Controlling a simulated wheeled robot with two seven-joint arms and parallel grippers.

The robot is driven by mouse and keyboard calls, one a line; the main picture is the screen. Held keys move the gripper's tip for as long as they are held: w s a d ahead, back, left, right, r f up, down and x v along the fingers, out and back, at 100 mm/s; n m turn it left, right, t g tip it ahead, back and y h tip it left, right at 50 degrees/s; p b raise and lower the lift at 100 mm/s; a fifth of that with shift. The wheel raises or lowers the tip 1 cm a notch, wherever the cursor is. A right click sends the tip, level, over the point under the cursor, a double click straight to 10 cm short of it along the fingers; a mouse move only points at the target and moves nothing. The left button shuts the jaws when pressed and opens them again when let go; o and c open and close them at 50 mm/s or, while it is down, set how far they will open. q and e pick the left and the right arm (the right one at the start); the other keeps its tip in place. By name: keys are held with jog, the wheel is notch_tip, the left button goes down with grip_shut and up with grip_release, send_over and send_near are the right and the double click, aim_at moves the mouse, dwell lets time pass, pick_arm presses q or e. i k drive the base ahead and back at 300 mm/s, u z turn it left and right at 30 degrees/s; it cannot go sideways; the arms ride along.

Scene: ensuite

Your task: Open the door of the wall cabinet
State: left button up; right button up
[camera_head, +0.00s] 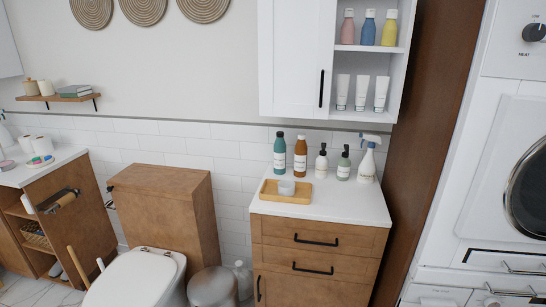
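The white wall cabinet (291,55) hangs at the upper middle right. Its left part has a flat white door with a black vertical handle (322,88) near the door's right edge. The door looks shut. The right part is open shelving, with several coloured bottles (368,28) on the upper shelf and white tubes (361,93) below. The cabinet's top is cut off by the frame. Neither of my grippers shows in the head view.
A wooden drawer unit (318,252) with a white top stands below the cabinet, holding bottles, a spray bottle (368,160) and a wooden tray (285,198). A toilet (137,277) and bin (213,288) are left. A white washer or dryer (500,160) stands right.

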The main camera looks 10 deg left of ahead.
aim_at(296, 39)
jog(key=u, duration=0.55)
jog(key=i, duration=1.35)
jog(key=z, duration=0.7)
